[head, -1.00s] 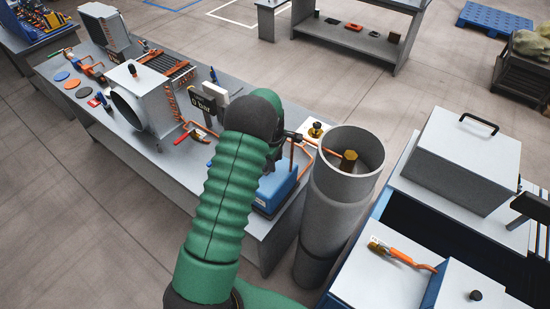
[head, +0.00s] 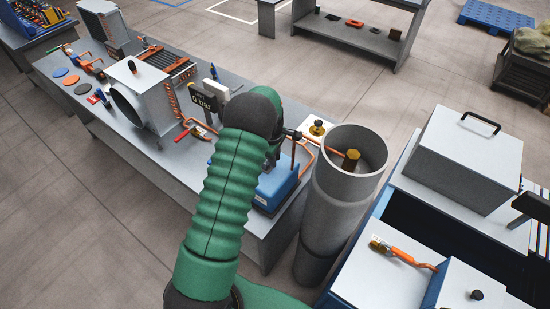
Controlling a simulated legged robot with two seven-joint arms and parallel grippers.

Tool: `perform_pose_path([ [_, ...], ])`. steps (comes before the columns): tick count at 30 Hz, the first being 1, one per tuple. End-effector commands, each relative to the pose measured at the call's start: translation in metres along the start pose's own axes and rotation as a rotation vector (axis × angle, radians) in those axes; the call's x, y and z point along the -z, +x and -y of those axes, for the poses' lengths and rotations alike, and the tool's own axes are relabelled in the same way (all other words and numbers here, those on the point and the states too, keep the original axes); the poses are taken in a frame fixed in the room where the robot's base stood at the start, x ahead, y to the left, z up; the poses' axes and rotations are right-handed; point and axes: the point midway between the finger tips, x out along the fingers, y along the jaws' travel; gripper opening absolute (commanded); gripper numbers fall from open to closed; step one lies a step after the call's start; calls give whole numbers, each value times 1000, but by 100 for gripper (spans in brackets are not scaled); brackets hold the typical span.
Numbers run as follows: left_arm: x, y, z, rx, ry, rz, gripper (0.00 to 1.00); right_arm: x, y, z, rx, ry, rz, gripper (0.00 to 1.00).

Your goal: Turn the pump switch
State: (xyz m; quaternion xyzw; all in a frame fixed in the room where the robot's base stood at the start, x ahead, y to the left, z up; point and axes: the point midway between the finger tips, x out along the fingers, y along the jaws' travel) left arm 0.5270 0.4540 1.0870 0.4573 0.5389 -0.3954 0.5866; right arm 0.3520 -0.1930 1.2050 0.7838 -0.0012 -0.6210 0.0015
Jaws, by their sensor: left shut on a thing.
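The blue pump (head: 278,188) stands at the near right end of the grey workbench, with a black and brown bar on its top. My left gripper (head: 273,150) is at the top of the pump, mostly hidden behind my green forearm and wrist. It is shut on a part there. The pump switch cannot be made out, and the contact is hidden. A dark gauge display (head: 203,99) beside my wrist reads 0 bar. My right gripper is not in view.
A tall grey cylinder (head: 340,200) stands close to the right of the pump, with a brass fitting (head: 351,159) at its mouth. An orange-handled tool (head: 400,253) lies on the cabinet at right. A boxy fan unit (head: 140,98) stands farther left on the bench.

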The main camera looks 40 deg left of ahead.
Motion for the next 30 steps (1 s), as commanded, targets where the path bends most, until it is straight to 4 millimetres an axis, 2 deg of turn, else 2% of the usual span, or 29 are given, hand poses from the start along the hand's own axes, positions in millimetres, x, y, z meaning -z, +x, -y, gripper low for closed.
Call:
perform_pose_path([
  [30,-10,-2,-2,-2,3,15,0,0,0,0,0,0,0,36],
])
